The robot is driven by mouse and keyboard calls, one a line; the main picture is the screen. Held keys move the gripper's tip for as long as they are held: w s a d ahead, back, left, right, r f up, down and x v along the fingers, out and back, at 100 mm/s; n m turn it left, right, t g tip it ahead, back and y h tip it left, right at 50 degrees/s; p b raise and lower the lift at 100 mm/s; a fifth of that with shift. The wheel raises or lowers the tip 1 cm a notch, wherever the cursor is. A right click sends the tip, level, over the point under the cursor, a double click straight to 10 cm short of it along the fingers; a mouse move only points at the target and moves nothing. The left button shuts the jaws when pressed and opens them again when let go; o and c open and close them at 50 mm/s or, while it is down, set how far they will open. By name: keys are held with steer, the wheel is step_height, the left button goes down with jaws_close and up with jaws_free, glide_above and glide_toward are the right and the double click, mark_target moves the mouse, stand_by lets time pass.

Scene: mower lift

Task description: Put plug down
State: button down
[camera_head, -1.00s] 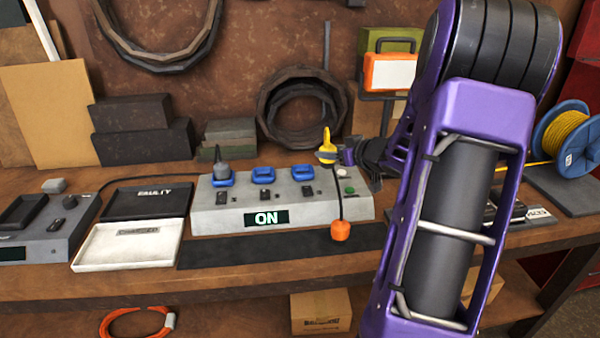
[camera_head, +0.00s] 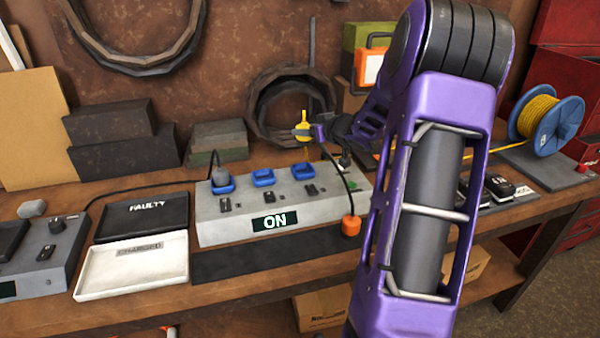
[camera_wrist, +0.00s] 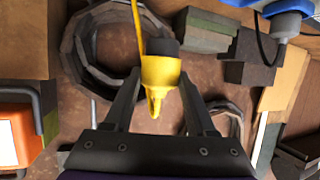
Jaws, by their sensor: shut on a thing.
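The yellow plug (camera_head: 304,122) is held in the air by my gripper (camera_head: 301,133), above and behind the rear edge of the grey power box (camera_head: 240,205). In the wrist view the plug (camera_wrist: 162,75) sits between the two dark fingers of my gripper (camera_wrist: 160,100), with a dark collar at one end. The fingers are shut on it. A black cord hangs near my gripper down to an orange connector (camera_head: 350,226) at the box's front right. The far end of that cord is partly hidden by my arm.
The box has blue sockets; a dark plug (camera_head: 222,173) sits in the leftmost one. A black FAULTY tray (camera_head: 145,222) and white CHARGED tray (camera_head: 125,275) lie to its left. The dark strip (camera_head: 270,255) in front is bare. Dark coils (camera_head: 265,85) stand behind.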

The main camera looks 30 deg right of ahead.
steer(key=shift+w+r, duration=0.1)
steer(key=shift+w, duration=0.1)
steer(key=shift+f, duration=0.2)
step_height(320, 180, down, 10)
steer(key=b, duration=0.3)
steer(key=shift+r, duration=0.2)
steer(key=shift+f, duration=0.3)
steer(key=shift+c, duration=1.1)
jaws_free()
